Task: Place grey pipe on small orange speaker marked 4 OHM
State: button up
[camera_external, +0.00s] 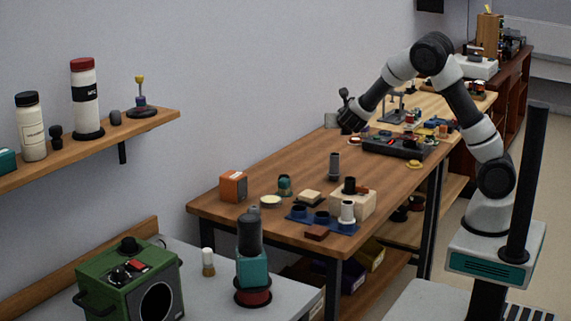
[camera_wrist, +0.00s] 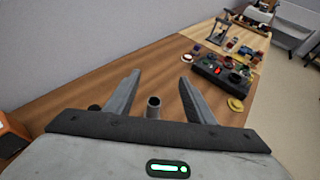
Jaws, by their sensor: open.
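The grey pipe (camera_external: 334,167) stands upright on the middle of the wooden table. In the wrist view the grey pipe (camera_wrist: 154,110) shows in the gap between my fingers, but they do not hold it. A small orange box-shaped speaker (camera_external: 233,187) sits at the table's near left corner; no marking is readable on it. Part of the orange speaker (camera_wrist: 12,137) shows at the left edge of the wrist view. My gripper (camera_external: 347,108) is open and empty, raised above the table behind the pipe. Its two spread fingers (camera_wrist: 160,77) show in the wrist view.
A black control box (camera_external: 394,147) and a yellow disc (camera_external: 414,164) lie right of the pipe. A blue tray (camera_external: 334,227) and a pale block (camera_external: 352,203) with dark parts stand nearer the front. Table (camera_external: 290,172) between speaker and pipe is largely clear.

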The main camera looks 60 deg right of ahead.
send_near(336, 162)
jog(key=x, duration=0.4)
jog(key=shift+w+d, duration=0.1)
jog(key=shift+w, duration=0.05)
jog(key=b+x, duration=0.1)
jog(key=x, duration=0.5)
jog(key=shift+f, duration=0.1)
jog(key=shift+b+x, duration=0.3)
jog(key=shift+x, duration=2.65)
jog(key=c, duration=1.2)
